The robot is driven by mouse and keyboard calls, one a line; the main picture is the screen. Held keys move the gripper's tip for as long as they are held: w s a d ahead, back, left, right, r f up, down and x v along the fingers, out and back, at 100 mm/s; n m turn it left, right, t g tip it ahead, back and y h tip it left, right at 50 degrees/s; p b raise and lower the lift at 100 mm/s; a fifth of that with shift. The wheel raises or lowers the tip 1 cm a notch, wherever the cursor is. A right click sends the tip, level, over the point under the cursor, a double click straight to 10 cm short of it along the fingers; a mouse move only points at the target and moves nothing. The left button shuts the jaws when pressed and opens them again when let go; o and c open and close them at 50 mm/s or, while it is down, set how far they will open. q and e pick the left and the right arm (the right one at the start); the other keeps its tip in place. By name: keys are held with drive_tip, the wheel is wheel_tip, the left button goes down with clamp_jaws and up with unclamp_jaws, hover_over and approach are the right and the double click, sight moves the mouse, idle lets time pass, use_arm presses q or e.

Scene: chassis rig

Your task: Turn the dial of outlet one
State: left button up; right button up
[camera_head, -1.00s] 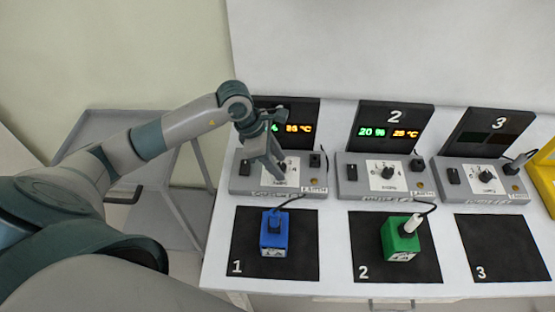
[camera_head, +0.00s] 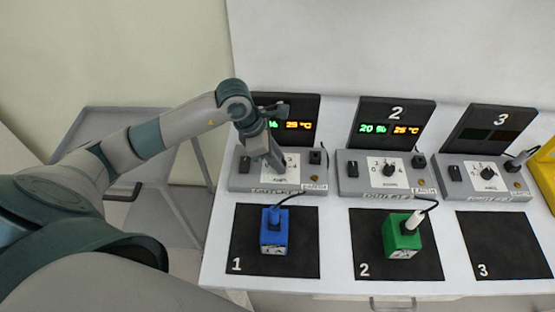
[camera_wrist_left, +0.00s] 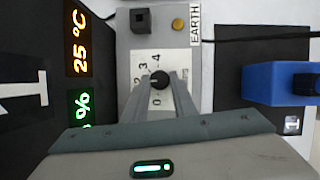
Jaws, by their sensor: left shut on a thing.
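Outlet one is the grey box (camera_head: 240,181) at the left of the row. Its black dial (camera_wrist_left: 159,78) shows in the wrist view on a white scale plate (camera_wrist_left: 150,62) with numbers around it. My left gripper (camera_head: 277,167) is over this plate and hides the dial in the head view. In the wrist view the left gripper's fingers (camera_wrist_left: 160,86) are shut on the dial, one on each side. Outlet one's display (camera_head: 297,112) reads 25 °C in orange; its green percentage is partly hidden. My right gripper is not in view.
Outlet two (camera_head: 350,183) and outlet three (camera_head: 450,186) stand to the right. A blue block (camera_head: 274,238) and a green block (camera_head: 402,240), both with plugs and cables, sit on black mats one (camera_head: 300,265) and two (camera_head: 430,262). Mat three (camera_head: 500,245) is empty.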

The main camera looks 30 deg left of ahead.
use_arm(q)
drive_tip(key=n+y+b, duration=0.1)
drive_tip(key=n+b, duration=0.1)
drive_tip(key=shift+d+f+n+t, duration=0.1)
drive_tip(key=shift+n+t, duration=0.3)
drive_tip(key=n+y+b, duration=0.1)
drive_tip(key=n, duration=0.2)
drive_tip(key=shift+s+d+t+b, duration=0.1)
drive_tip(key=shift+t+b, duration=0.2)
drive_tip(key=shift+b, duration=0.1)
drive_tip(key=shift+n, duration=0.5)
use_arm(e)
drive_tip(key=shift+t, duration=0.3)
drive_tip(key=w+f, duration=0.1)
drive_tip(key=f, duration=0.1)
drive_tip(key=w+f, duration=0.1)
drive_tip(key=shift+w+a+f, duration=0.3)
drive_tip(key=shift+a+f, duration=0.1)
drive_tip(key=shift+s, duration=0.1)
use_arm(q)
drive_tip(key=o, duration=1)
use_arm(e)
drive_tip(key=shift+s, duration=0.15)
use_arm(q)
drive_tip(key=shift+o, duration=0.2)
drive_tip(key=shift+r, duration=0.2)
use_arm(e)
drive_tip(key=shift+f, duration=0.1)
